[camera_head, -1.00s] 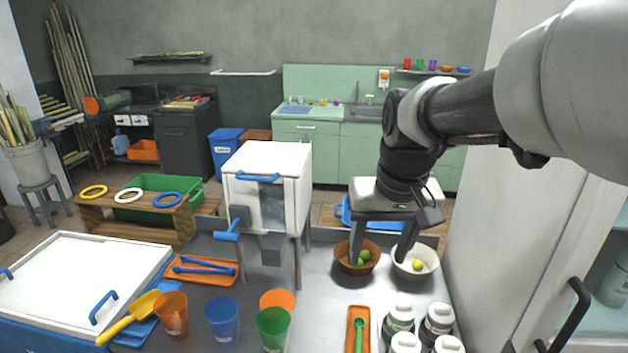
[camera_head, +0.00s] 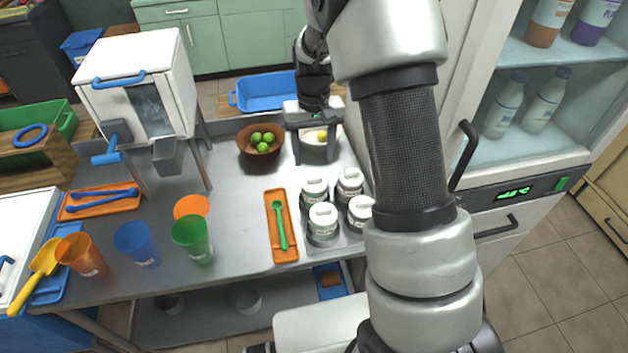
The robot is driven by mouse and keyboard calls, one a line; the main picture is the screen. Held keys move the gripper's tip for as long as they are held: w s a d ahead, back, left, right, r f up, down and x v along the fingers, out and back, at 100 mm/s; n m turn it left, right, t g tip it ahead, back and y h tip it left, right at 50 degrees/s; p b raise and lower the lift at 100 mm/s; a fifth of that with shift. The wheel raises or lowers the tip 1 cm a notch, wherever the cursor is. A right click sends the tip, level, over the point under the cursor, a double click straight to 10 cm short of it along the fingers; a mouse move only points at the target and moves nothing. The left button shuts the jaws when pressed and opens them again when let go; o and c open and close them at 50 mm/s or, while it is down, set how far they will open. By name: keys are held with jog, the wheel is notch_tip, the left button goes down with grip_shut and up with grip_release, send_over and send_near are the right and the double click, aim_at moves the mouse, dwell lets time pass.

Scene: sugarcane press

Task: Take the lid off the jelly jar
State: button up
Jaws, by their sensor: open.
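Several jars with white lids stand close together on the metal table: one at the front left (camera_head: 323,223), one at the back left (camera_head: 314,192), one at the back right (camera_head: 350,183) and one at the front right (camera_head: 360,211). Their lids are on. The labels are too small to tell which one is the jelly jar. My gripper (camera_head: 315,156) points down, open, with its fingers apart, behind the jars. It is in front of or over a white bowl with a yellow fruit (camera_head: 322,136), which it partly hides. My arm crosses just right of the jars and covers part of that side.
A brown bowl (camera_head: 244,143) of green fruit stands left of my gripper. An orange tray (camera_head: 288,250) with a green spoon (camera_head: 281,228) lies left of the jars. Cups stand further left. A glass-fronted fridge (camera_head: 470,170) stands close on the right. The table's middle is clear.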

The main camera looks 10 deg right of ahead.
aim_at(314, 176)
jog(key=shift+w+d+f+p, duration=0.1)
jog(key=shift+w+f+p, duration=0.1)
jog(key=shift+f, duration=1.75)
jog(key=shift+w+d+f+p, duration=0.1)
jog(key=shift+f+p, duration=0.1)
jog(key=shift+f, duration=1.75)
jog(key=c, duration=1.1)
